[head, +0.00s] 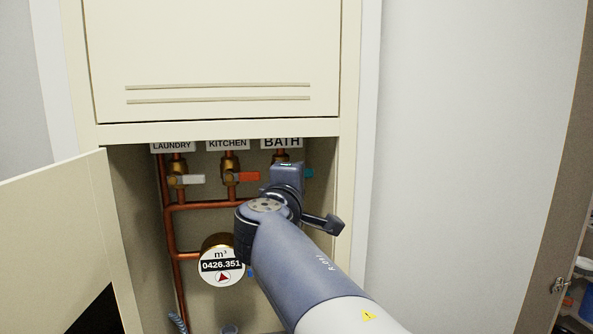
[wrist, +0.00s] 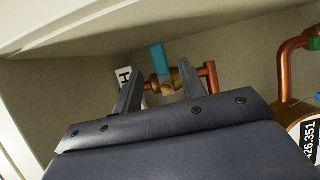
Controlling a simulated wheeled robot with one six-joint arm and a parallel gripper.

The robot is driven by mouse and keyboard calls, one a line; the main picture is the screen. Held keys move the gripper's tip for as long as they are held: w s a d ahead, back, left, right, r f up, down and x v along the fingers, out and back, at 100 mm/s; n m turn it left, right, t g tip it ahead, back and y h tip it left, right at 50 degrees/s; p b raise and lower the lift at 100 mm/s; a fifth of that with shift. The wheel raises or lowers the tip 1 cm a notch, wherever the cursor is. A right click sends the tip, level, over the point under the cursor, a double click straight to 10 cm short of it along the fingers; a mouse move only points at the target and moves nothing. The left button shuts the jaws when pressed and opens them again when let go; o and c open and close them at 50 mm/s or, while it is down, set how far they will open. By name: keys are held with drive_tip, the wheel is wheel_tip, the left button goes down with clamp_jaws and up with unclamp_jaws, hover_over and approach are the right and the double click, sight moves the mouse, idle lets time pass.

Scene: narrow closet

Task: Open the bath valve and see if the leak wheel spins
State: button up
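The bath valve (head: 281,157) is a brass body under the BATH label (head: 282,142), on a vertical copper pipe. Its teal handle (head: 309,173) sticks out to the right, crosswise to the pipe. In the wrist view the handle (wrist: 158,58) stands up between the fingertips of my gripper (wrist: 160,68), with the brass body behind. My gripper is open, one finger on each side; contact cannot be told. In the head view my wrist hides the fingers and much of the valve. The round white meter (head: 222,265) reads 0426.351 and has a red triangle, apparently the leak wheel.
The laundry valve (head: 178,172) with white handle and kitchen valve (head: 230,170) with red handle sit left of my gripper. The cabinet door (head: 60,225) is open at left. Shelves stand far right.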

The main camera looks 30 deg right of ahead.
drive_tip(key=x, duration=0.4)
drive_tip(key=shift+w+p, duration=0.15)
drive_tip(key=shift+p, duration=0.25)
clamp_jaws()
